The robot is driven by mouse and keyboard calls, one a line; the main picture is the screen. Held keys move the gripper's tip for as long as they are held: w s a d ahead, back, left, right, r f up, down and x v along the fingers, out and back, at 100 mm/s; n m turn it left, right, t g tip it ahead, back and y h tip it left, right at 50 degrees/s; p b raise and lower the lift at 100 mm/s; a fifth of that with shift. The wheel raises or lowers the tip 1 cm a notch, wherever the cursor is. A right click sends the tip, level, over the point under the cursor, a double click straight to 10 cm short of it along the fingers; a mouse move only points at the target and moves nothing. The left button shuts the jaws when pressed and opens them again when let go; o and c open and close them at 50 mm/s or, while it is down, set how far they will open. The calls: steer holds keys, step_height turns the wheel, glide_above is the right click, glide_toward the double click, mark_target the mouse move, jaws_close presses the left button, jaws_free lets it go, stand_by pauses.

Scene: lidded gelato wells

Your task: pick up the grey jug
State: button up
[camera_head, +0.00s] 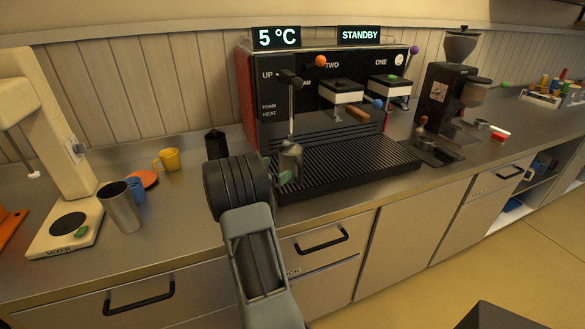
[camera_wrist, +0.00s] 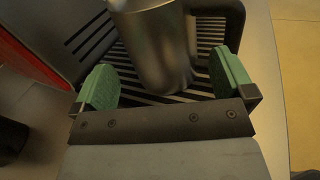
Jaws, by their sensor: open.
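The grey jug (camera_head: 290,158) stands on the left end of the coffee machine's drip tray, below the steam wand (camera_head: 291,105). In the wrist view the metallic jug (camera_wrist: 152,45) is large, its upper part cut off by the picture's top edge, with a dark handle (camera_wrist: 238,20) on the right. My gripper (camera_wrist: 165,80) is open, its green fingertips apart on either side of the jug's near face. Gaps show between the fingers and the jug.
The slatted drip tray (camera_head: 350,160) runs right under the coffee machine (camera_head: 320,100). A dark canister (camera_head: 215,143) stands behind my wrist. A grinder (camera_head: 445,95) stands right.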

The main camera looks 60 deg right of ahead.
mark_target(289, 162)
steer(key=shift+p+x, duration=0.7)
steer(key=shift+x, duration=2.6)
steer(key=shift+w, duration=0.1)
steer(key=shift+c, duration=0.3)
steer(key=c, duration=0.6)
